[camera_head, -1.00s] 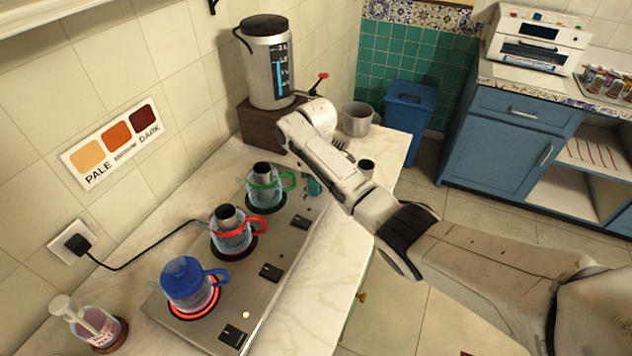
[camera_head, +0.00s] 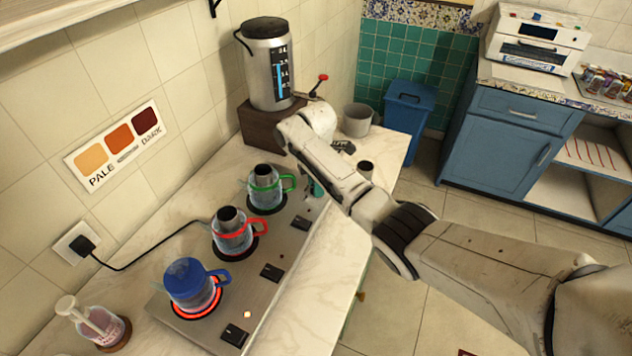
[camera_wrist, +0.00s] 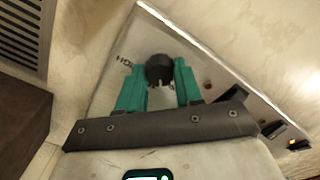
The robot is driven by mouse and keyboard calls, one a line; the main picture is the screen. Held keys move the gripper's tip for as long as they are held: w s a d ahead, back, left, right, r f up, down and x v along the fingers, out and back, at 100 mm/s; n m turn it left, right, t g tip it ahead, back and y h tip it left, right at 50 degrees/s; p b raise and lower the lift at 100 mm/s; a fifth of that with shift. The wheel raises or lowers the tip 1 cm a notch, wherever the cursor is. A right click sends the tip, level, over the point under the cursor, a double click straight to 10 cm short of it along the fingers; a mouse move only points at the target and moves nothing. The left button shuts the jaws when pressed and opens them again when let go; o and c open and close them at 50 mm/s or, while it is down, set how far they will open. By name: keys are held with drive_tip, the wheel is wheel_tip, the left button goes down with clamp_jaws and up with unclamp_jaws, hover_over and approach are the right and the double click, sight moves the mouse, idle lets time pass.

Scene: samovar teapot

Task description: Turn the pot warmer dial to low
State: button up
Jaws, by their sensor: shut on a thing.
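The pot warmer (camera_head: 262,293) is a long metal plate on the marble counter, bearing a blue-lidded pot (camera_head: 190,281), a red-handled pot (camera_head: 231,230) and a green-handled pot (camera_head: 265,186). Its round black dial (camera_wrist: 160,68) is at the plate's far end, with partly hidden lettering beside it that looks like HIGH. My gripper (camera_wrist: 159,74) has its teal fingers on either side of the dial and is shut on it. In the head view my arm hides the dial, and only a bit of teal finger (camera_head: 317,188) shows. The dial's exact setting is unclear.
A metal urn (camera_head: 268,62) with a red-tipped tap stands on a brown box (camera_head: 262,125) behind my gripper. A grey cup (camera_head: 357,120) is nearby. Black switches line the plate's front edge, and an orange light (camera_head: 247,314) glows by the blue-lidded pot.

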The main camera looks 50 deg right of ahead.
drive_tip(key=shift+n, duration=2.3)
drive_tip(key=o, duration=1)
drive_tip(key=shift+r, duration=0.1)
wheel_tip(320, 180, up, 11)
drive_tip(key=shift+f+b, duration=0.15)
drive_tip(key=shift+b, duration=0.3)
